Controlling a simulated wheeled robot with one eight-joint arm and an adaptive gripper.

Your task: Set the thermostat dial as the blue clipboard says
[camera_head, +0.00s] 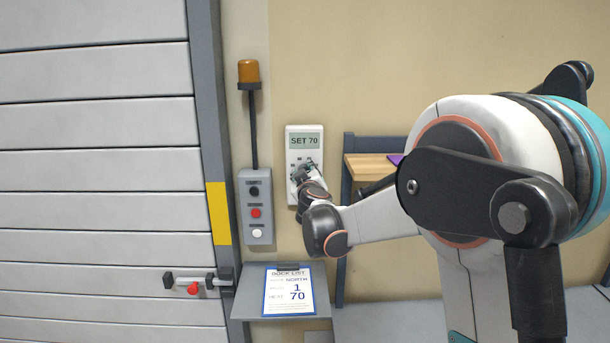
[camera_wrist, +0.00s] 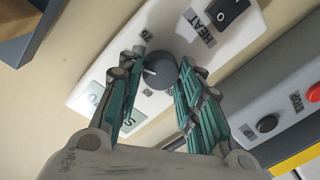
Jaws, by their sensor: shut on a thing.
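The thermostat (camera_head: 305,131) is a white box on the wall, and its screen reads SET 70. Its round grey dial (camera_wrist: 160,73) shows in the wrist view between the fingers of my gripper (camera_wrist: 160,78), which is shut on it. A HEAT rocker switch (camera_wrist: 234,13) sits beside the dial. In the head view my gripper (camera_head: 304,174) covers the lower part of the thermostat. The blue clipboard (camera_head: 290,309) lies on a grey shelf below; its sheet is headed DOCK LIST, and its bottom line reads HEAT 70.
A grey button box (camera_head: 256,206) with black, red and white buttons is left of the thermostat, under an orange lamp (camera_head: 249,71). A roller door (camera_head: 95,150) with a red-handled latch (camera_head: 193,288) fills the left. A wooden shelf (camera_head: 368,167) is to the right.

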